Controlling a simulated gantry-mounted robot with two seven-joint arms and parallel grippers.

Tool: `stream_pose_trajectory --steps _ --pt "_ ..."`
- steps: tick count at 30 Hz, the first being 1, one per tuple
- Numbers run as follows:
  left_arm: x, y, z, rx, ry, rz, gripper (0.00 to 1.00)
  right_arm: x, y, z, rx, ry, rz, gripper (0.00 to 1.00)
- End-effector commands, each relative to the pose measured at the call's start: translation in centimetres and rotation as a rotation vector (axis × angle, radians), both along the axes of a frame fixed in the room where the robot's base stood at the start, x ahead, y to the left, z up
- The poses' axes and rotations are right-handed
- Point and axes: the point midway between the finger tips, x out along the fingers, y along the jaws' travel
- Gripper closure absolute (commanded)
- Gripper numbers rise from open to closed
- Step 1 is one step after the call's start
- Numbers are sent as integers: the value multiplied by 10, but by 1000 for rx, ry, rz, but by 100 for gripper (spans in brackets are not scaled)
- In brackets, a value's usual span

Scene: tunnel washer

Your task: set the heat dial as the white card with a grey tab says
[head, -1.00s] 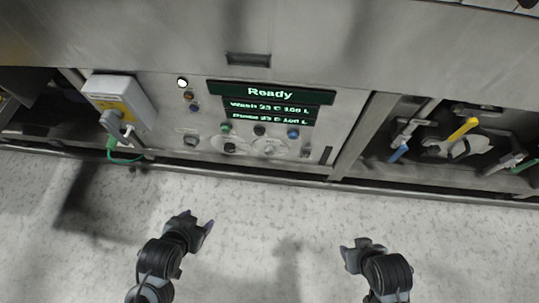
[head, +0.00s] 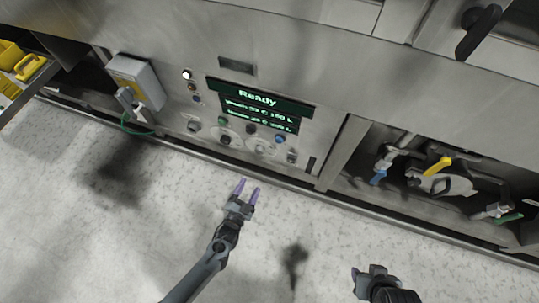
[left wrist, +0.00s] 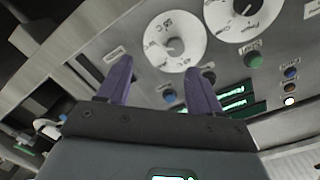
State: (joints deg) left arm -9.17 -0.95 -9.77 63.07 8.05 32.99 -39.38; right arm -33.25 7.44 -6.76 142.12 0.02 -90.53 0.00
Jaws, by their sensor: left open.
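The control panel carries two round white dials. The right one in the head view (head: 262,147) shows in the left wrist view as a white disc (left wrist: 160,48) with a C mark and a small grey knob, so it looks like the heat dial. The other dial (left wrist: 222,18) has word marks and sits beside it, with a dark knob (head: 225,140) in the head view. My left gripper (head: 248,188) is open and empty, its purple fingers pointing at the panel, apart from the dial. My right gripper (head: 368,272) is low at right; its jaws are unclear. I cannot make out the card.
A green-lettered display (head: 259,101) reads Ready above the dials. Coloured buttons, such as a blue one (head: 280,139), surround them. A grey box with a lever (head: 133,82) is at left. Pipes with a yellow handle (head: 438,166) are at right. The floor before the panel is clear.

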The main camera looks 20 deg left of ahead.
Motion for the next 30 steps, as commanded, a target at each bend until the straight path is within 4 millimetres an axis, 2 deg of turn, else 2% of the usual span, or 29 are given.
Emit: stream_pose_trajectory --steps 1,5,11,21,30 --pt "14 -1 17 -4 -26 1 35 0 0 5 1 0 0 57" --pt "31 -2 28 -7 -48 2 35 0 1 3 3 -1 -1 57" --pt "55 -4 26 -9 -52 1 35 0 6 -11 19 -1 -5 57" --pt "109 -7 26 -10 -53 2 35 0 3 -42 10 0 -5 57" --pt "133 -8 28 -8 -49 1 35 0 1 -54 3 1 0 57"
